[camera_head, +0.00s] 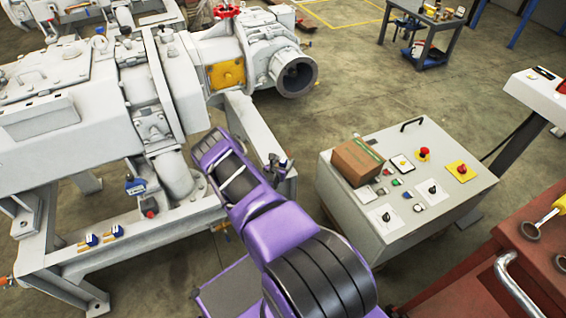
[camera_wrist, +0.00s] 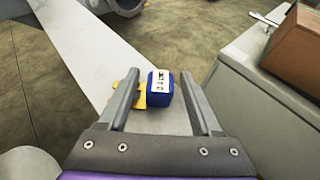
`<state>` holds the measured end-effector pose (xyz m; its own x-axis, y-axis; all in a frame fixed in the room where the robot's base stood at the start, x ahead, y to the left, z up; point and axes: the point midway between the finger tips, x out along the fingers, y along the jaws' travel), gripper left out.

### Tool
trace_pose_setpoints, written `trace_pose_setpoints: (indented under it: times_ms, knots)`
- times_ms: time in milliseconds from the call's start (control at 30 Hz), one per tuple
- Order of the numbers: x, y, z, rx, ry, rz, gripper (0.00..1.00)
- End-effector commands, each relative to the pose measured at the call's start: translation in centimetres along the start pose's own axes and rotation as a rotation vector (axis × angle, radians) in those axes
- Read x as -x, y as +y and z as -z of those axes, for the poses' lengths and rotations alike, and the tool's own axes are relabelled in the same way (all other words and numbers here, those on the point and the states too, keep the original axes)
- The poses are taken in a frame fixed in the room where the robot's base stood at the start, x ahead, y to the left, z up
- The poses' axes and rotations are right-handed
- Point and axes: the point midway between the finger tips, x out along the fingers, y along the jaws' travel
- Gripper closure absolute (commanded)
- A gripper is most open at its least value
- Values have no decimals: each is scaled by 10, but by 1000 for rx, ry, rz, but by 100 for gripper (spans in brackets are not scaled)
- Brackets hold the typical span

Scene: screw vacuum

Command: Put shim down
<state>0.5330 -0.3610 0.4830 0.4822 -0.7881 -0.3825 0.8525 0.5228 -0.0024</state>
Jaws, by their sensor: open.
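In the wrist view, a blue block with a white label and a yellow piece at its left side, which I take for the shim (camera_wrist: 160,88), lies between the fingers of my gripper (camera_wrist: 160,76). The fingers are apart, with a gap to the blue block on the right; the left finger is close to the yellow piece. The shim appears to rest on the pale grey frame beam (camera_wrist: 82,50); its underside is hidden. In the head view my purple arm reaches over the machine frame (camera_head: 262,135), and I cannot clearly make out the shim there.
Similar blue-and-yellow pieces (camera_head: 92,240) lie on the frame at left. The white vacuum machine (camera_head: 50,70) fills the left side. A control cabinet (camera_head: 440,200) with a cardboard box (camera_head: 357,161) stands right of the arm. A red cart (camera_head: 500,270) is at lower right.

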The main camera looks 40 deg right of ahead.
Motion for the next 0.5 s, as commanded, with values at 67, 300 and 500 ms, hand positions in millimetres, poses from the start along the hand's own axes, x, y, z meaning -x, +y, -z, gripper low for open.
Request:
trace_pose_setpoints:
  times_ms: [67, 300, 500]
  knots:
    - [1, 0, -2, -1, 0, 0, 34]
    - [38, 1, -6, 4, 2, -2, 34]
    - [82, 1, -5, 2, 1, -1, 34]
